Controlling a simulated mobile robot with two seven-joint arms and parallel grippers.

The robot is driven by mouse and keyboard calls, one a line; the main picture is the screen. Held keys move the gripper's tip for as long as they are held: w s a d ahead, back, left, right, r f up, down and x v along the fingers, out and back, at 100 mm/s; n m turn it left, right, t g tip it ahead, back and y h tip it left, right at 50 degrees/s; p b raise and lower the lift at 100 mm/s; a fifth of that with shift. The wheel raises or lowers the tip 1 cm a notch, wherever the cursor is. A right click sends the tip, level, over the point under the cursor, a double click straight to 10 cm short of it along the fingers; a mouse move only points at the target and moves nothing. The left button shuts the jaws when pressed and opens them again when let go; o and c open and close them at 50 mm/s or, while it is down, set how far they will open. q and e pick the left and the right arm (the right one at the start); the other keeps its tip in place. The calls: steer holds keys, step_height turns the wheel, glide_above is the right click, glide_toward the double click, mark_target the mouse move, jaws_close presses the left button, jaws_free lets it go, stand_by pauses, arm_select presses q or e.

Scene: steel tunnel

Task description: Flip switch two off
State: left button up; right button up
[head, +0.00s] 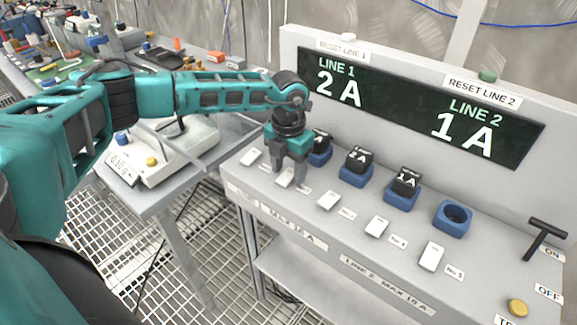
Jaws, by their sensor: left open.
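Switch two (285,178) is a small white rocker, second from the left in a row of white switches on the grey panel (300,222). My left gripper (288,175) is open and points down right over it, with its fingers around or just above the rocker. I cannot tell whether they touch it, and part of the switch and its label are hidden. The leftmost switch (250,158) is just left of the gripper. The third switch (329,200) is to its right. The rocker's tilt is too small to tell. My right gripper is not in view.
Blue sockets with black fuses, such as the 2 A fuse (358,157), stand behind the switches; one socket (453,217) is empty. The display (420,105) reads 2 A and 1 A. A black T-handle (546,232) and yellow button (517,307) are at right. A scale (150,155) is left.

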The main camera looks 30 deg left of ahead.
mark_target(282, 180)
arm_select(q)
steer(key=shift+c, duration=0.3)
steer(key=c, duration=1)
steer(key=shift+s+t, duration=0.15)
steer(key=shift+t, duration=0.75)
steer(key=o, duration=1.1)
steer(key=shift+c, duration=0.2)
steer(key=shift+r, duration=0.15)
step_height(282, 180, up, 13)
steer(key=s, duration=0.2)
steer(key=shift+f+b, duration=0.2)
steer(key=shift+b, duration=0.1)
